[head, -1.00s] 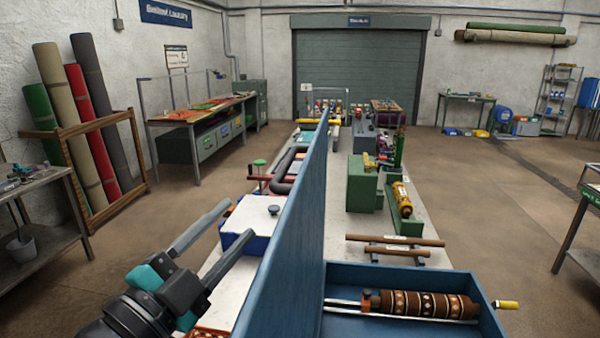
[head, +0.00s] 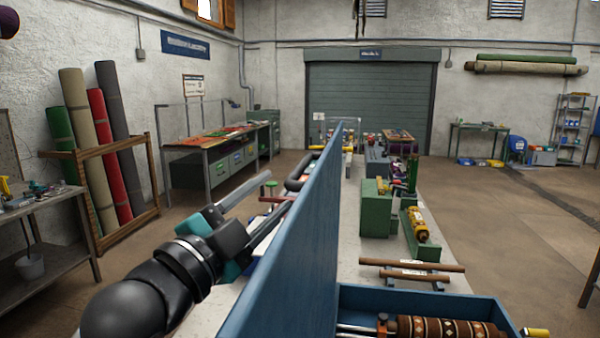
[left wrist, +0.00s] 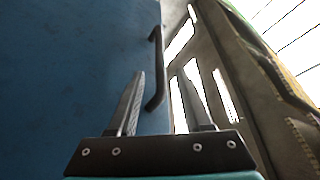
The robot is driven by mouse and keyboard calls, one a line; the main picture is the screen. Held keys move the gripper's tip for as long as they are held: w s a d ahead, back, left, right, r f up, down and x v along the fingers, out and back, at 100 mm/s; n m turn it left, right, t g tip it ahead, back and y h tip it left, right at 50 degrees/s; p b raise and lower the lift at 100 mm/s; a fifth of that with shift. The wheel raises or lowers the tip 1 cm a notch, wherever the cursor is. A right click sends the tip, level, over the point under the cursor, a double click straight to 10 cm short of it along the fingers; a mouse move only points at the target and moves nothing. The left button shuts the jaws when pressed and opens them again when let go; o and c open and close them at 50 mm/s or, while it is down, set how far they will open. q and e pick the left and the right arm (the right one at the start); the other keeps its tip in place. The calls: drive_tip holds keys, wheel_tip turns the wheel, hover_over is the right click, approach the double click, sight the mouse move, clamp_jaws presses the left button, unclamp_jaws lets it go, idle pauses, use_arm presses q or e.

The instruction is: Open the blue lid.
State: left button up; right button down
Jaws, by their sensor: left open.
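The blue lid (head: 285,235) stands upright as a tall panel along the left side of the open blue box (head: 445,303). A patterned roll (head: 445,328) lies in the box. My left gripper (head: 283,197) is on the lid's left side, its open fingers pointing toward the lid. In the left wrist view the lid (left wrist: 70,70) fills the left, and a dark bar handle (left wrist: 158,75) is on its edge. The fingers of my left gripper (left wrist: 160,73) are apart with the handle showing between them; contact is unclear. My right gripper is not in view.
Two brown rods (head: 412,270) lie on the bench behind the box. Green equipment (head: 376,208) stands farther back. At left are a rack of rolled rugs (head: 75,150) and a side table (head: 40,225). Open floor (head: 490,220) lies to the right.

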sight(300, 165)
use_arm(q)
drive_tip(key=p+x, duration=0.1)
drive_tip(key=x, duration=0.8)
drive_tip(key=shift+p, duration=0.3)
clamp_jaws()
idle(1.1)
